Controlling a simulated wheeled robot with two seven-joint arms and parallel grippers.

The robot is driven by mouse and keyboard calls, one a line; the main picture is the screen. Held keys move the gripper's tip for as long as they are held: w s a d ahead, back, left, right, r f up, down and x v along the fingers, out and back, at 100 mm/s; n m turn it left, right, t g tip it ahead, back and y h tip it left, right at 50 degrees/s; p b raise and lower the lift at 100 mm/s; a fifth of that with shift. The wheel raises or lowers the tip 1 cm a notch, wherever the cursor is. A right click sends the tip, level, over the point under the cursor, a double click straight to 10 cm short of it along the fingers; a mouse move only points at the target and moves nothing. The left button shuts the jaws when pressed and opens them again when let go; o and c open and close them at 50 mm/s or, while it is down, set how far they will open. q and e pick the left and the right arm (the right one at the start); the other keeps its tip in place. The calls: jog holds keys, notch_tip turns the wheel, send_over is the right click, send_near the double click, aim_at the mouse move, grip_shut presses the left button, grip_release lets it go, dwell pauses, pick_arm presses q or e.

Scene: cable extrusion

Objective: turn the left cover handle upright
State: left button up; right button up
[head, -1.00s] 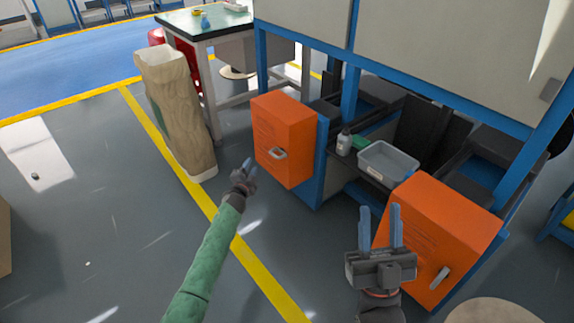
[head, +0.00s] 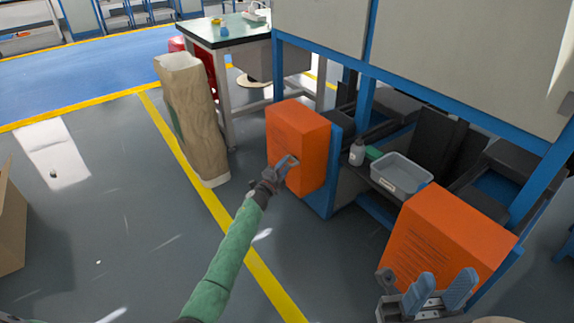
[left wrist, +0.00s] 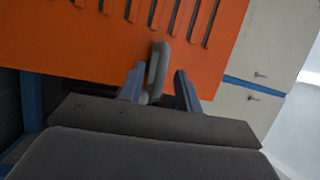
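The left orange cover (head: 298,132) stands at the near left end of the machine. Its grey handle (left wrist: 158,68) shows in the left wrist view, where it lies between my left gripper's fingers, roughly in line with them. In the head view my left gripper (head: 287,161) is at the cover's front face and largely hides the handle. In the left wrist view (left wrist: 160,72) its fingers stand apart on either side of the handle, with a gap visible at the right finger. My right gripper (head: 441,284) is open and empty in front of the right orange cover (head: 440,245).
A grey tray (head: 402,176) and a white bottle (head: 357,152) sit on the machine's shelf between the covers. A tall brown paper sack (head: 192,115) stands left of the left cover. A green-topped table (head: 225,36) is behind it.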

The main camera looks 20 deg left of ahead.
pick_arm(q)
jog(key=shift+x, duration=1.15)
jog(key=shift+c, duration=0.2)
grip_shut()
